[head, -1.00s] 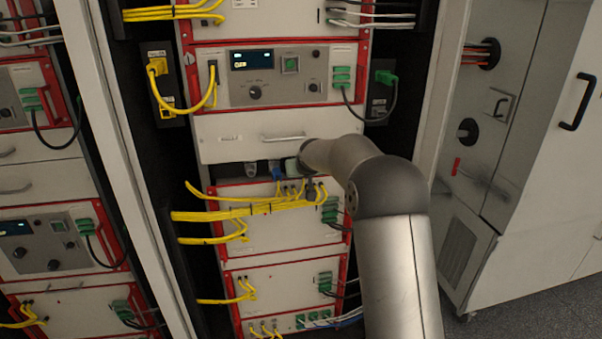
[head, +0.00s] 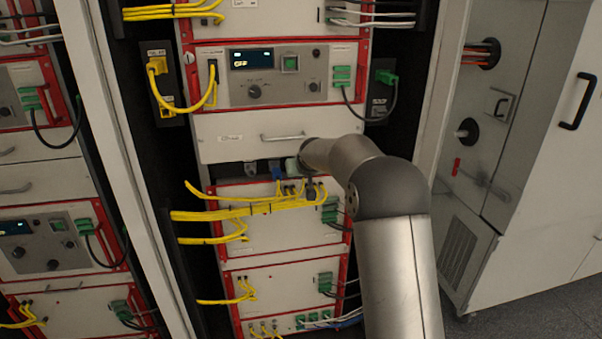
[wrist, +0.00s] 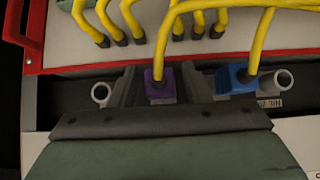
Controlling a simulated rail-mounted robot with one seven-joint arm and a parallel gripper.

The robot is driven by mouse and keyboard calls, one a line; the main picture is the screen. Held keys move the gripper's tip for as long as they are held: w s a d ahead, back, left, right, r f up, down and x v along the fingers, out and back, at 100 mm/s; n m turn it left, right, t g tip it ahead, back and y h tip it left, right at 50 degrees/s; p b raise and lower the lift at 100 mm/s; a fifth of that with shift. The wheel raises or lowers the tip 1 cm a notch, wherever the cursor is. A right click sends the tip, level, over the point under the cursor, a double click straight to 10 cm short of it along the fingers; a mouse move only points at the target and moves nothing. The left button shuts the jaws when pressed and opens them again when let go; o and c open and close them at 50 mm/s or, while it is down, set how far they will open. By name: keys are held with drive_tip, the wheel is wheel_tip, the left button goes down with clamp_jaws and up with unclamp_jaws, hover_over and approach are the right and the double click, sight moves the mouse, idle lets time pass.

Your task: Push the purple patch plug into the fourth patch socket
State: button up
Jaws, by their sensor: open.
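The purple patch plug (wrist: 160,82) stands between the two fingers of my gripper (wrist: 160,92) in the wrist view, with a yellow cable running from it. My gripper is open, with a finger on either side of the plug; I cannot tell whether either finger touches it. How deep the plug sits in a socket is hidden. In the head view my gripper is at the dark gap below the drawer, and the purple plug cannot be made out there. Two round pale sockets show in the wrist view, one at the left (wrist: 101,94) and one at the right (wrist: 283,78).
A blue plug (wrist: 238,79) with a yellow cable sits right of my gripper in the wrist view. Several yellow cables (wrist: 195,20) loop close by. The drawer (head: 225,139) is above the gap and a red-framed panel (head: 290,238) below. The cabinet (head: 545,200) stands at the right.

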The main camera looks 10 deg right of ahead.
drive_tip(key=c, duration=0.7)
drive_tip(key=shift+s+d+b, duration=0.1)
drive_tip(key=shift+s+b, duration=2.5)
drive_tip(key=shift+s, duration=0.65)
